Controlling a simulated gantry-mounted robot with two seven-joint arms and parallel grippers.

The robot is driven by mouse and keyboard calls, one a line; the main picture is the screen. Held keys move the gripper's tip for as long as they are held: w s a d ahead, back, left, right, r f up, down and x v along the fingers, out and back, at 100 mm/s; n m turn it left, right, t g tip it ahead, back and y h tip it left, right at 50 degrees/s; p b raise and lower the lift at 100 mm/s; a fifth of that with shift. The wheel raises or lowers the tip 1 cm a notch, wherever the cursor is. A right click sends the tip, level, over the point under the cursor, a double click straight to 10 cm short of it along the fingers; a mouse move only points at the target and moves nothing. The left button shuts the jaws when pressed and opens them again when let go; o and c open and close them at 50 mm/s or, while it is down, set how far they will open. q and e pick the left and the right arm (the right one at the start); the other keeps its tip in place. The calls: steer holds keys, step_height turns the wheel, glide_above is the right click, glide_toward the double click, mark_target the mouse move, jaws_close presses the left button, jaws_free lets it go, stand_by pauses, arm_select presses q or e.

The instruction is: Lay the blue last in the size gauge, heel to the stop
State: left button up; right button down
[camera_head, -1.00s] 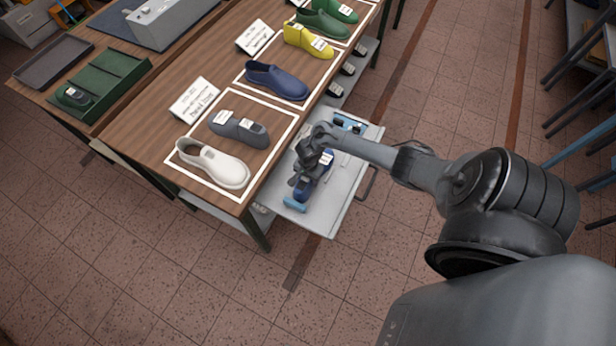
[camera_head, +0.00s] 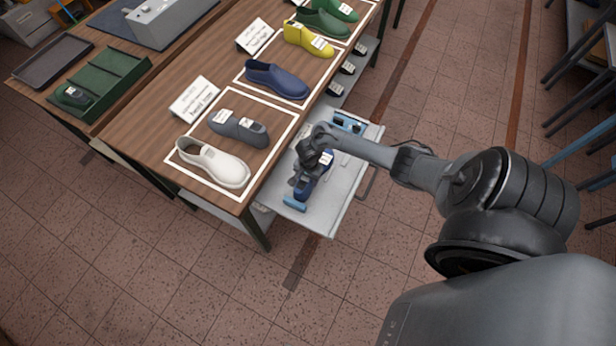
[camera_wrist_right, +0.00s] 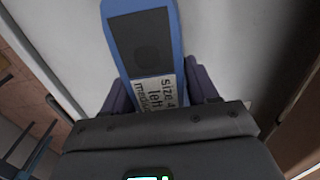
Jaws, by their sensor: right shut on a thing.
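The blue last (camera_head: 304,188) is at the pull-out shelf, partly hidden under my right gripper (camera_head: 314,165). The right wrist view shows a blue body with a dark panel and a white label reading "Size 4 left" (camera_wrist_right: 155,95). My right gripper (camera_wrist_right: 160,92) is shut on it, one finger on each side of the label. Light blue parts, likely of the size gauge (camera_head: 294,203), show at the last's near end, and others lie farther back on the shelf. Whether the last touches the gauge or the stop is hidden. My left gripper is not in view.
The grey pull-out shelf (camera_head: 335,200) juts from the wooden table (camera_head: 150,130). Open tiled floor lies in front.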

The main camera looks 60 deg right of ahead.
steer(key=shift+c, duration=1.9)
jaws_free()
steer(key=shift+r, duration=0.1)
steer(key=shift+o, duration=0.8)
step_height(320, 180, up, 10)
steer(key=p, duration=0.4)
steer(key=shift+p, duration=0.3)
steer(key=shift+r, duration=0.35)
steer(key=shift+s, duration=0.15)
